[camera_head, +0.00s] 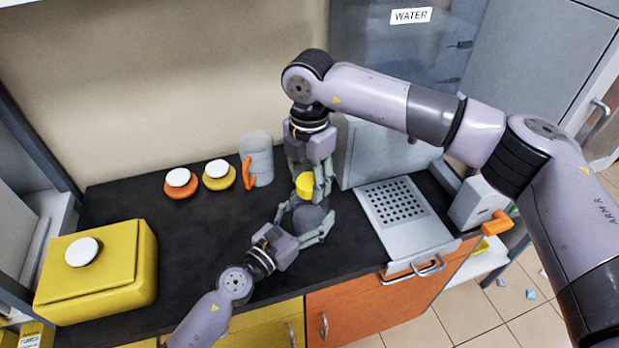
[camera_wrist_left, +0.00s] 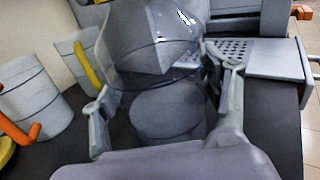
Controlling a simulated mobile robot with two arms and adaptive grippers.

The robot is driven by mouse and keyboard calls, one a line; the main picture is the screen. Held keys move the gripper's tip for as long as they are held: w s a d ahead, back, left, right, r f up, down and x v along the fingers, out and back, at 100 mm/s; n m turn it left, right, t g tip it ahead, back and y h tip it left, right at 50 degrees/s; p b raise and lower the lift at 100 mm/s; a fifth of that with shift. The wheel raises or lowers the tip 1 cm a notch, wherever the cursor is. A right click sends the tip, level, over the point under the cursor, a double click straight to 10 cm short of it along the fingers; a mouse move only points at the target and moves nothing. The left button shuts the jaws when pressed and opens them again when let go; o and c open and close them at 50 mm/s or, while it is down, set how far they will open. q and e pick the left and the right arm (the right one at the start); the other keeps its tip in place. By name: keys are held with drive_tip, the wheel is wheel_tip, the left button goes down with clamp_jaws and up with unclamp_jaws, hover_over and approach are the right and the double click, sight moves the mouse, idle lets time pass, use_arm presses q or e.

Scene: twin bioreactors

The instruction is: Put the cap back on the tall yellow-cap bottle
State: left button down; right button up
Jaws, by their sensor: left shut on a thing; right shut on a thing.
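The yellow cap (camera_head: 305,185) is between the fingers of my right gripper (camera_head: 308,188), which is shut on it and points down from above. Directly below it, the tall bottle (camera_head: 313,218) is held between the fingers of my left gripper (camera_head: 306,224), which comes from the lower left. In the left wrist view the bottle (camera_wrist_left: 165,60) is clear with grey contents, between the fingers of the left gripper (camera_wrist_left: 165,110). Its top is cut off there. I cannot tell whether the cap touches the bottle's mouth.
A grey jug with an orange handle (camera_head: 258,158) stands behind left. Orange (camera_head: 180,184) and yellow (camera_head: 218,176) white-topped containers stand farther left, with a yellow box (camera_head: 98,275) at front left. A perforated metal plate (camera_head: 398,205) lies right. The dark counter (camera_head: 205,235) is clear left of the bottle.

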drive_tip(key=m, duration=0.5)
drive_tip(key=shift+m, duration=0.4)
drive_tip(key=o, duration=1.3)
drive_tip(key=shift+r, duration=2.25)
drive_tip(key=shift+c, duration=0.4)
